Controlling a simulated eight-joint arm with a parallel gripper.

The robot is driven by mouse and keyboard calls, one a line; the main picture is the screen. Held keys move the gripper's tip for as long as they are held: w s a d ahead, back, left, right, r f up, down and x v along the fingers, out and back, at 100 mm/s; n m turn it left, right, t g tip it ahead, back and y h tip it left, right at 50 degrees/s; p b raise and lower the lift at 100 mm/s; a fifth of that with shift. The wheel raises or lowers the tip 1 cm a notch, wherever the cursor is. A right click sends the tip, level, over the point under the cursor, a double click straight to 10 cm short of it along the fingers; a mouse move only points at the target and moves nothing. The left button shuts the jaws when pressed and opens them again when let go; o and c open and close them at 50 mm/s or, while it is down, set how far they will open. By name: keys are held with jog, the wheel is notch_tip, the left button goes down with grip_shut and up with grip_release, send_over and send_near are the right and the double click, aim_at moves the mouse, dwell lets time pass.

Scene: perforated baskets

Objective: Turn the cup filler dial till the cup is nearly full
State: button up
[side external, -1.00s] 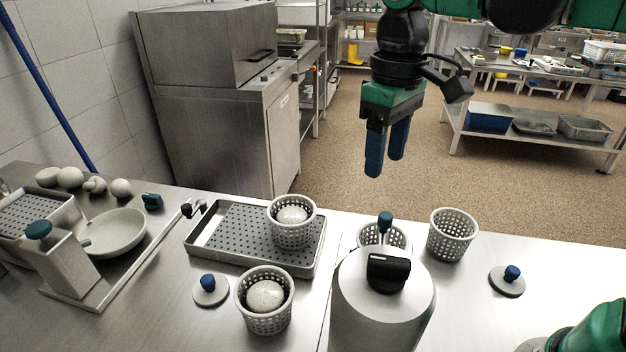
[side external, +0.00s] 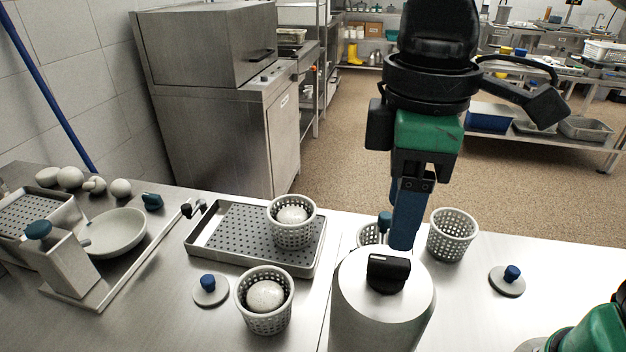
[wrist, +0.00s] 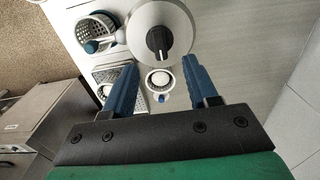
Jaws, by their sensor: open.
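The cup filler (side external: 365,320) is a pale metal cylinder at the front. Its black dial (side external: 388,270) sits on top and shows in the wrist view (wrist: 160,42). My gripper (side external: 400,225) is open, fingers pointing down, above and just behind the dial in the side view. In the wrist view the dial lies beyond the gap between the blue fingertips (wrist: 158,72), not between them. A white perforated cup (side external: 368,234) stands behind the filler, mostly hidden, with a blue-topped part (side external: 385,220) beside it. Its fill level cannot be seen.
Another perforated basket (side external: 452,236) stands to the right. A basket with a ball (side external: 268,318) stands at front left; another (side external: 292,238) is on the perforated tray (side external: 228,232). Blue-knobbed lids (side external: 210,290) (side external: 508,282) lie on the counter. The counter at right is mostly clear.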

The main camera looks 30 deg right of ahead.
aim_at(390, 260)
jog(key=shift+f, duration=3.1)
grip_shut()
